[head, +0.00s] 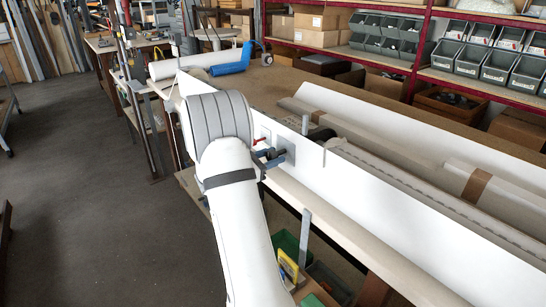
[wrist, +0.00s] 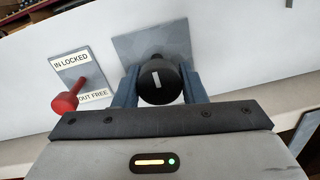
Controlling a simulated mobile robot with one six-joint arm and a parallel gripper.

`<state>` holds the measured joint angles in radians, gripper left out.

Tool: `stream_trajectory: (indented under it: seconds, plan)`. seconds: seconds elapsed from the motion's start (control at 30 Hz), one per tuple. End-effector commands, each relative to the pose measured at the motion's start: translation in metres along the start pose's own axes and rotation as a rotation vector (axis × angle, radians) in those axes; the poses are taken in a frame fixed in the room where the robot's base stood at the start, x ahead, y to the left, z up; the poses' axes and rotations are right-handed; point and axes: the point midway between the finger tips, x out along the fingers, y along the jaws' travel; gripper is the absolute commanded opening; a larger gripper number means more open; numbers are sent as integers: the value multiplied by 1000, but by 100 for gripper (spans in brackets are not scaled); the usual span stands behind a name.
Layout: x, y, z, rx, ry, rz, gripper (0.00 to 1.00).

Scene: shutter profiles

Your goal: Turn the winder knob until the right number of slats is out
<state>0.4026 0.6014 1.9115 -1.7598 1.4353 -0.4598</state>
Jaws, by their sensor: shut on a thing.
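The black winder knob (wrist: 158,82) sits on a grey square plate (wrist: 135,45) on a long white panel (head: 400,210). A white mark on its face stands nearly upright, leaning slightly. My gripper (wrist: 160,88) is shut on the knob, with one blue finger on each side. In the head view my gripper (head: 272,157) reaches the panel from the left, and the knob is mostly hidden. A red-ended pin (wrist: 66,102) sticks out of a small plate marked "IN LOCKED" and "OUT FREE"; I cannot tell its setting. A long ridged grey strip lies behind the panel; no slat count is readable.
Shelves with grey bins (head: 470,60) stand behind. Long wrapped pieces lie on the right. The floor (head: 75,200) at left is clear.

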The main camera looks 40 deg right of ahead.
Motion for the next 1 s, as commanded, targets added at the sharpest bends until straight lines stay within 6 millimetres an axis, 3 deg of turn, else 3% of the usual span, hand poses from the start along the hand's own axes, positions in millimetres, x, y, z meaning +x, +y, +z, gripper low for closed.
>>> stream_trajectory:
  seconds: [0.1,0.13,0.47,1.0]
  plan:
    - [0,0,0,0,0,-1,15]
    - [6,0,0,0,0,-3,14]
    - [-1,0,-3,65,4,-1,15]
    - [-2,0,-9,511,32,-4,15]
